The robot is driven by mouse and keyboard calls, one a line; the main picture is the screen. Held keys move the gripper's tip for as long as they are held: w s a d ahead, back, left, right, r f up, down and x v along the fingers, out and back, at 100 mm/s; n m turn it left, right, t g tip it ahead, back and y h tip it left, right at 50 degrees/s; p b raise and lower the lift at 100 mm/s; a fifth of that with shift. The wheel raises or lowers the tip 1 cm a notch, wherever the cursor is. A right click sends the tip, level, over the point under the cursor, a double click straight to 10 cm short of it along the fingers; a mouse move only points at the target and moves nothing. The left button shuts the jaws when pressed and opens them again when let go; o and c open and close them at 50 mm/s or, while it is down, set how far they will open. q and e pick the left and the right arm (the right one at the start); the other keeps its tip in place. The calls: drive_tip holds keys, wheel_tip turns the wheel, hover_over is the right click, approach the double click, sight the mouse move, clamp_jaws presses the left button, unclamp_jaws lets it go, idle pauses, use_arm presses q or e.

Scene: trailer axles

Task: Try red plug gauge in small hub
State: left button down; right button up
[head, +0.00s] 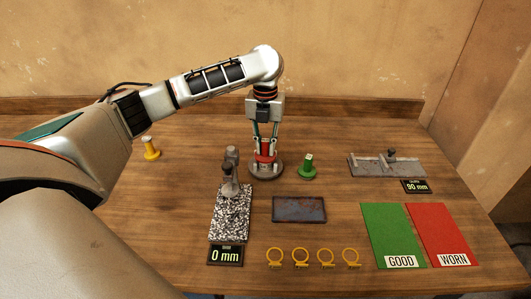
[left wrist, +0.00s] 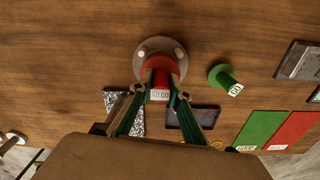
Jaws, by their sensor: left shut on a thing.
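The red plug gauge (head: 265,158) is upright between the fingers of my left gripper (head: 265,148), which is shut on it. The gauge is right at the top of the round grey hub (head: 268,173) in the middle of the table. The left wrist view shows the red gauge (left wrist: 160,72) with a pale label, over the hub (left wrist: 176,48) and its studs. The fingers and gauge hide the hub's bore, so I cannot tell how deep the gauge sits. My right gripper is not in view.
A green plug gauge (head: 307,168) stands right of the hub, a yellow one (head: 151,150) far left. A speckled plate (head: 230,222) with a grey stand is close left. A dark tray (head: 299,209), several yellow rings, a green GOOD mat (head: 390,230) and red WORN mat (head: 437,230) lie in front.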

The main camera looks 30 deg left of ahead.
use_arm(q)
drive_tip(key=shift+r, duration=3.7)
